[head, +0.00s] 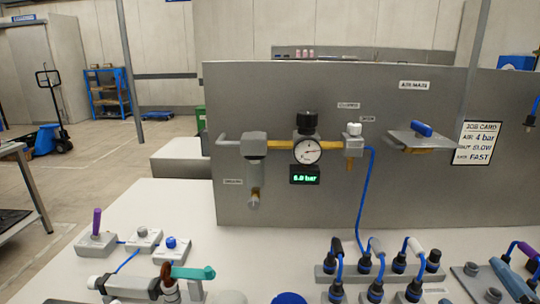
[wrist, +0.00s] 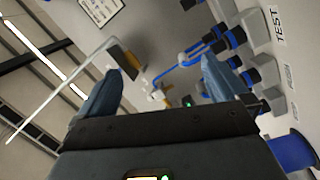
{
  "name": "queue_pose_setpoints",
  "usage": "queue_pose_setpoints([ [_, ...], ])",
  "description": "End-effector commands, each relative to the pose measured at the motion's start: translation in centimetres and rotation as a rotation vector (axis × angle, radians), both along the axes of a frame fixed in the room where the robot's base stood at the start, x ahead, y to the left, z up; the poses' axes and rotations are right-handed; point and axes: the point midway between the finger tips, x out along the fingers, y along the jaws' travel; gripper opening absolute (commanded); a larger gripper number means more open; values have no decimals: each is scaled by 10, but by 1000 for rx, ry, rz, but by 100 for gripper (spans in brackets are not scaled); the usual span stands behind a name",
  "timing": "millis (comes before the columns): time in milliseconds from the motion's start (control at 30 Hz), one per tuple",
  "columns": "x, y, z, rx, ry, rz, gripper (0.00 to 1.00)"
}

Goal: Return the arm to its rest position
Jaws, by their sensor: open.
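My gripper (wrist: 160,88) shows in the wrist view as two blue fingers spread apart, with nothing between them. The picture is tilted, and the panel's fittings and hoses lie beyond the fingertips. I see no part of my arm or gripper that I can be sure of in the head view.
A grey panel (head: 290,190) stands behind the pale bench (head: 150,205). It carries a gauge (head: 308,151), a green display (head: 304,175) and a job card (head: 475,143). Hose fittings (head: 365,262), a teal lever (head: 192,273) and a purple lever (head: 97,221) stand in front.

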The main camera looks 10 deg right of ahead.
Motion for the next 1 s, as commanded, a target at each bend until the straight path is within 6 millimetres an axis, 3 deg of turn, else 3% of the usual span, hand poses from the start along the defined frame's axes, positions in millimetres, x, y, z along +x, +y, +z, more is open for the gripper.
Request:
queue_pose_setpoints([
  [200,-60,39,-50,216,50,149,100],
  [400,-127,76,-77,492,78,235,100],
  [700,-223,118,-82,936,70,228,100],
  [833,-248,128,-76,1068,51,198,100],
  [1000,-262,132,-71,1145,34,175,100],
])
